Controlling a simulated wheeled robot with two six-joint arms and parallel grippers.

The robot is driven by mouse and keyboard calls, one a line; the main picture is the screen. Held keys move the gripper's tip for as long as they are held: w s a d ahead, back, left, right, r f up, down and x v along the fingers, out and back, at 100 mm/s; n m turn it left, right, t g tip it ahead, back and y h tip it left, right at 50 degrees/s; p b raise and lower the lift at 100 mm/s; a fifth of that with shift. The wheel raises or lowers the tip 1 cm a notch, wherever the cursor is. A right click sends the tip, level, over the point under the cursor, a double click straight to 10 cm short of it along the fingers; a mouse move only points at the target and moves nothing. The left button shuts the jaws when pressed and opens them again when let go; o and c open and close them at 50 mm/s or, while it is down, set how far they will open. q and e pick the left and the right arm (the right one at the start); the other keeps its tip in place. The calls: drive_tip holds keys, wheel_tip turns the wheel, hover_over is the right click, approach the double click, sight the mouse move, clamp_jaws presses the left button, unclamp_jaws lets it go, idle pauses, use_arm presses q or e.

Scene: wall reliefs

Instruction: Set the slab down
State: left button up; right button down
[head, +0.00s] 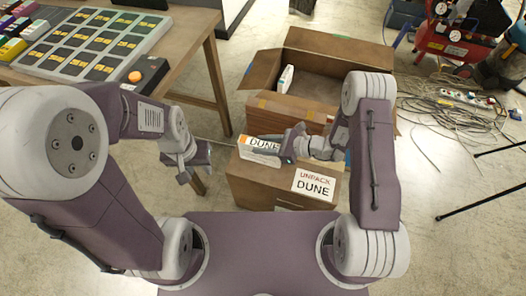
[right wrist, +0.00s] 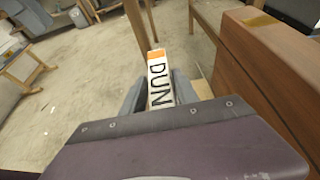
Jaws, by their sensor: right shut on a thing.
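A white slab with an orange end and the word DUNE (head: 260,145) shows over the far left part of the brown box top (head: 245,172), which carries an UNPACK DUNE label (head: 314,184). I cannot tell whether the slab touches the box top. My right gripper (head: 283,149) is shut on the slab's near end; in the right wrist view the slab (right wrist: 160,80) stands out between the grey fingers (right wrist: 158,95), lettering visible. My left gripper (head: 196,163) hangs left of the box, apart from the slab; its fingers are too small to read.
An open cardboard box (head: 330,62) stands just behind, with a white piece (head: 285,79) inside. A wooden table (head: 180,45) at left bears a tray of dark labelled pieces (head: 92,42). Cables (head: 440,110) and a red machine (head: 455,40) lie at right.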

drive_tip(key=shift+w+a+f, duration=0.4)
drive_tip(key=shift+w+a, duration=0.05)
drive_tip(key=shift+w, duration=0.1)
wheel_tip(320, 180, down, 4)
drive_tip(key=shift+r+b, duration=0.1)
drive_tip(key=shift+b, duration=0.7)
drive_tip(key=c, duration=0.9)
unclamp_jaws()
drive_tip(key=shift+f, duration=0.2)
drive_tip(key=shift+r, duration=0.1)
